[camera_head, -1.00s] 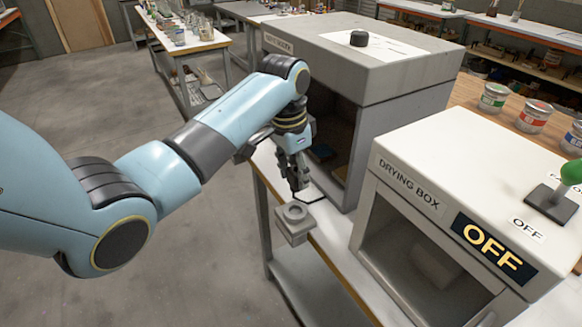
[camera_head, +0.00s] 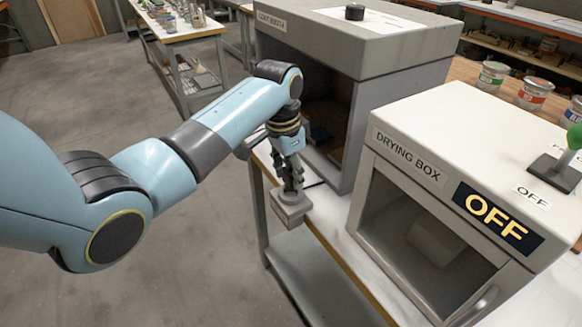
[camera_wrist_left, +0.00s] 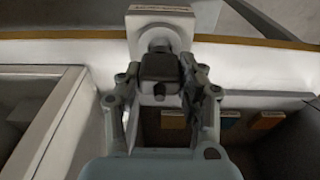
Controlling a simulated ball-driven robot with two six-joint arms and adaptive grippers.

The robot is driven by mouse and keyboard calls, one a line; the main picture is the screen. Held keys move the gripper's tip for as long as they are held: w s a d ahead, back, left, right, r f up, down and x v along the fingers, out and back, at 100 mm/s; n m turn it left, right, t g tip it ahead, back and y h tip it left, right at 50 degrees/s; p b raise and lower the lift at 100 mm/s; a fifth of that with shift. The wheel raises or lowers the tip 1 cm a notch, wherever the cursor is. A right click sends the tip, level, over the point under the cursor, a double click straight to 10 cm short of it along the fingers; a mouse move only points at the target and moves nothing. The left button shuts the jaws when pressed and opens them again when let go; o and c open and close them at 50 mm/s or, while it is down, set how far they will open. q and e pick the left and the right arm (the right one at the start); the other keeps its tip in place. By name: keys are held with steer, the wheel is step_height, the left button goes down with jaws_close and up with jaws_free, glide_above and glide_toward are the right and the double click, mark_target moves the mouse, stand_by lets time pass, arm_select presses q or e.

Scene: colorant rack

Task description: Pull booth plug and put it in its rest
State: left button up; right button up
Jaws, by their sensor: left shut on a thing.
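My left gripper (camera_head: 291,188) points down over the plug's rest (camera_head: 291,212), a small grey block at the table's front edge. The rest also shows at the top of the left wrist view (camera_wrist_left: 160,20). The left gripper is shut on the dark plug (camera_wrist_left: 160,67), which sits between its fingers. The plug's round end overlaps the rest; I cannot tell how deep it sits. In the head view the fingers hide the plug and the rest's round hole. The grey light booth (camera_head: 400,50) stands behind, its front open. My right gripper is out of view.
The white drying box (camera_head: 450,130), marked OFF, stands right of the rest, with a green-knobbed lever (camera_head: 555,172) on top. Paint cans (camera_head: 535,93) stand behind it. Open floor lies to the left.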

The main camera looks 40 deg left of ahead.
arm_select(q)
steer(key=shift+f, duration=0.1)
steer(key=shift+f+b, duration=0.3)
steer(key=shift+f, duration=0.3)
stand_by(0.4)
steer(key=shift+f, duration=0.55)
steer(key=o, duration=1.1)
steer(key=shift+c, duration=0.2)
steer(key=shift+o, duration=1.1)
